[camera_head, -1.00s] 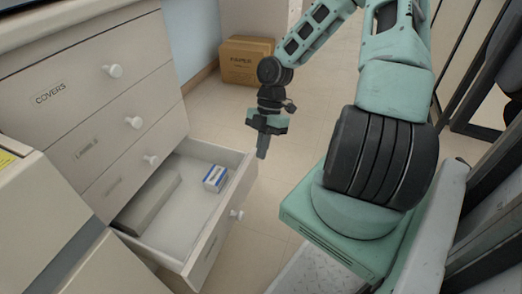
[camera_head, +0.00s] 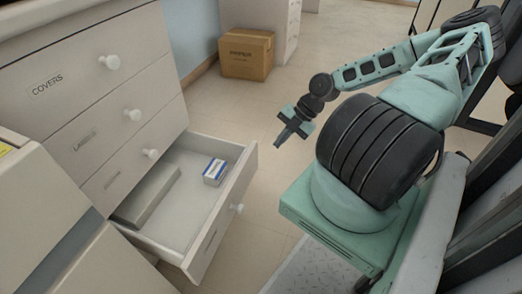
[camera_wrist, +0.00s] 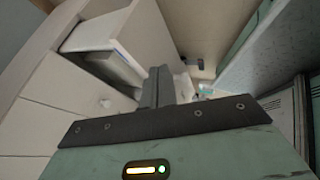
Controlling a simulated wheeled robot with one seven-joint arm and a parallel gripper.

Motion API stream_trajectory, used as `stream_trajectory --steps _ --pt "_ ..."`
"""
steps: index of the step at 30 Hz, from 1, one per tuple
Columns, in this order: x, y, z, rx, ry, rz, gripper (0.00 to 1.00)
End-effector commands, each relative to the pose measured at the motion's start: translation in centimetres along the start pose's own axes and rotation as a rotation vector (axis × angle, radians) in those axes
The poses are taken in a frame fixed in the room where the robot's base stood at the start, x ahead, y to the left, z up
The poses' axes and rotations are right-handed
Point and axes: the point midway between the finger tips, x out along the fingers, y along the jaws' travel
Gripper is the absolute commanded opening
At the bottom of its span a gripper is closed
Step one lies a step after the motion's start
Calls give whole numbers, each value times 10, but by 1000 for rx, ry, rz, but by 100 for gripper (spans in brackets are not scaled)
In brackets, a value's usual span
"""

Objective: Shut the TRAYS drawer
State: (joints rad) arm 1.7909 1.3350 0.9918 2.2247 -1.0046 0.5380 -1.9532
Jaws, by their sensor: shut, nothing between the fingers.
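The open drawer (camera_head: 219,215) is the lowest in the cabinet at the left in the head view. It is pulled well out, and the label on its front is too small to read. Its white knob (camera_head: 237,208) faces the lower right. Inside lie a small blue-and-white box (camera_head: 215,172) and a long grey block (camera_head: 147,198). My gripper (camera_head: 281,141) is shut and empty, in the air to the right of the drawer's far front corner, apart from it. In the wrist view the shut fingers (camera_wrist: 158,86) point towards the drawer area (camera_wrist: 138,30).
Above it are shut drawers, the top one marked COVERS (camera_head: 65,105), each with a white knob. A cardboard box (camera_head: 246,53) stands on the floor behind. A pale machine (camera_head: 35,225) stands at the near left.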

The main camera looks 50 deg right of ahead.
Motion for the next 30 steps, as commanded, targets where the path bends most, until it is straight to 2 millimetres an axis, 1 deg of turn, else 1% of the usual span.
stream_trajectory --steps 1,6,7,9,15,19,30 --pt "17 -2 2 -2 3 -2 0" --pt "50 -2 2 -1 3 -2 0" --pt "52 2 2 -4 1 0 0" --pt "56 14 2 -4 0 0 0" --pt "62 31 1 0 -1 -1 0" --pt "63 35 0 2 -1 0 0" --pt "63 36 0 1 -1 -1 0"
